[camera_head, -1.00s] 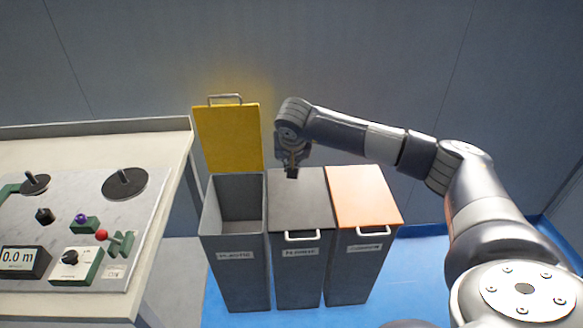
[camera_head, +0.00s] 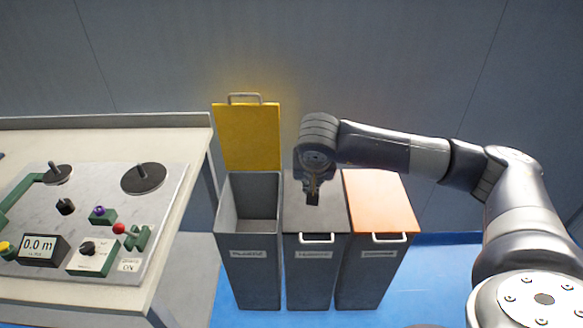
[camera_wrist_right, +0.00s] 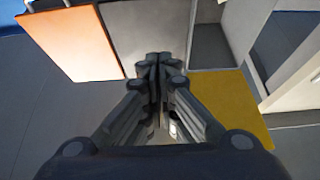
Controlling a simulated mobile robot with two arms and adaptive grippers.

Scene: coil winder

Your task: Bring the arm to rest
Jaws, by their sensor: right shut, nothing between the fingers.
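My right gripper (camera_head: 313,196) is shut and empty. In the head view it points down over the black lid of the middle bin (camera_head: 298,220); I cannot tell its height above the lid. In the right wrist view the gripper (camera_wrist_right: 158,62) shows its fingers together, with the grey lid (camera_wrist_right: 140,30) beyond them. My right arm reaches in from the right side of the head view. My left gripper is not in view.
The left bin (camera_head: 249,285) stands open with its yellow lid (camera_head: 247,137) raised. The right bin has a shut orange lid (camera_head: 380,205). A table (camera_head: 180,150) with a winder panel (camera_head: 165,195) stands at the left. Blue floor (camera_head: 440,270) is clear at the right.

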